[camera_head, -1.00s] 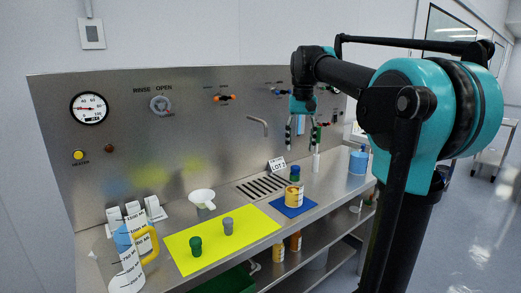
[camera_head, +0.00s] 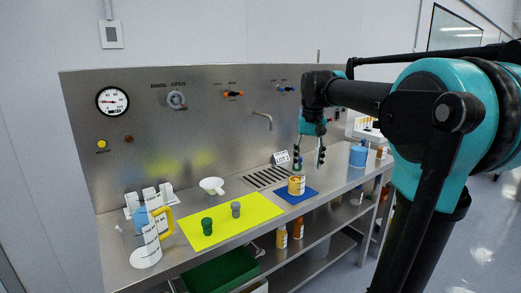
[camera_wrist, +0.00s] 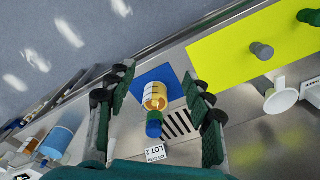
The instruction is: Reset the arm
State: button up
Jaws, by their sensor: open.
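My gripper (camera_head: 309,164) is open and empty, hanging from my arm over the bench on the right part of the steel panel. In the head view its fingers show just behind and above a yellow-orange jar (camera_head: 296,186) on a blue mat (camera_head: 290,199). In the wrist view the fingers (camera_wrist: 158,78) are spread wide, with the jar (camera_wrist: 156,98) in the gap between them in the picture. A bottle with a blue body and green cap (camera_wrist: 154,124) shows beside the jar. No finger appears to touch either.
A white funnel (camera_head: 212,187), a measuring jug (camera_head: 150,240) and a LOT 2 card (camera_head: 281,158) stand on the bench (camera_head: 180,255). A blue container (camera_head: 358,156) is at right. A faucet (camera_head: 263,119) juts from the panel.

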jog(key=s+d+f+t, duration=0.1)
jog(key=s+f, duration=0.9)
jog(key=f, duration=0.4)
jog(key=s+d+f+n+t, duration=0.1)
jog(key=s+d+f+t, duration=0.1)
jog(key=s+f, duration=0.8)
notch_tip(320, 180, down, 5)
jog(key=shift+s+d, duration=0.15)
jog(key=shift+s, duration=0.05)
